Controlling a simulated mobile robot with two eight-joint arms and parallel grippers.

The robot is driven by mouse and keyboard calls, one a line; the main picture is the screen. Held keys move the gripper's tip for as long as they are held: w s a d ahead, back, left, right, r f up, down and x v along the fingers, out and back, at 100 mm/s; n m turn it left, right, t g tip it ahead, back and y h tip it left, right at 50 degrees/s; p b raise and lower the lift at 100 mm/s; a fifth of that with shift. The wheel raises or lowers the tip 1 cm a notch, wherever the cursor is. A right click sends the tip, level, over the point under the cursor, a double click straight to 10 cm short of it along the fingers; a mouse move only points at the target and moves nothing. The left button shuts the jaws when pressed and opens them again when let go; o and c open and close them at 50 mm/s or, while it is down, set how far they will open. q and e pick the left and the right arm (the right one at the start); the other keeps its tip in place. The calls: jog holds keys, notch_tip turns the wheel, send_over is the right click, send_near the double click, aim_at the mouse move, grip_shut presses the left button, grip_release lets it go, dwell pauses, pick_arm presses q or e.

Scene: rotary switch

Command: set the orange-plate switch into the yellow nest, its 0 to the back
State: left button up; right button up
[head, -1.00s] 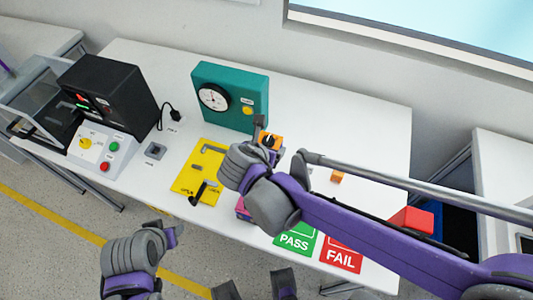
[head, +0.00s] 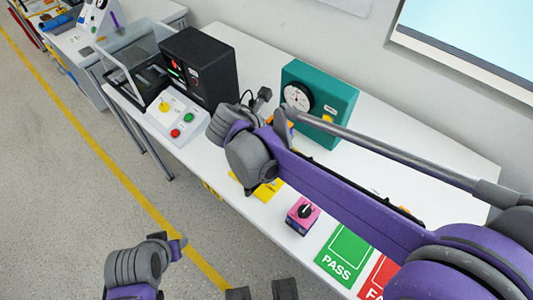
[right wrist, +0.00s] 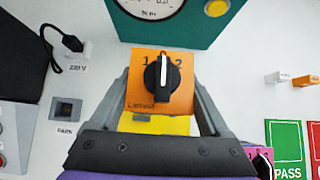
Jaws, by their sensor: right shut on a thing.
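The orange-plate switch (right wrist: 136,98) is between the fingers of my right gripper (head: 273,108), which is shut on it. In the right wrist view its black knob has a white pointer toward the top of the picture. A 1 and a 2 show at the plate's upper edge; I cannot make out the 0. The yellow nest (head: 270,190) is mostly hidden by my right arm. In the right wrist view yellow (right wrist: 155,125) shows just below the orange plate; I cannot tell the height between them. My left gripper (head: 170,241) is at the lower left, away from the table, its jaws unclear.
A teal gauge box (head: 335,85) stands close behind my right gripper. A black box (head: 205,65) and a control panel (head: 172,118) stand to the left. A pink switch (head: 303,215) and the green PASS mat (head: 343,255) lie at the front right.

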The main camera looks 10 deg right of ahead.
notch_tip(320, 180, down, 8)
jog(key=shift+d+f+b, duration=0.1)
jog(key=shift+f+b, duration=0.05)
jog(key=shift+b, duration=0.3)
jog(key=shift+f, duration=0.1)
jog(key=o, duration=1.2)
jog(key=shift+f, duration=0.15)
jog(key=shift+c, duration=0.2)
jog(key=shift+o, duration=1.4)
jog(key=shift+r, duration=0.3)
jog(key=p+v, duration=0.1)
jog(key=v, duration=1.1)
jog(key=shift+f, duration=0.1)
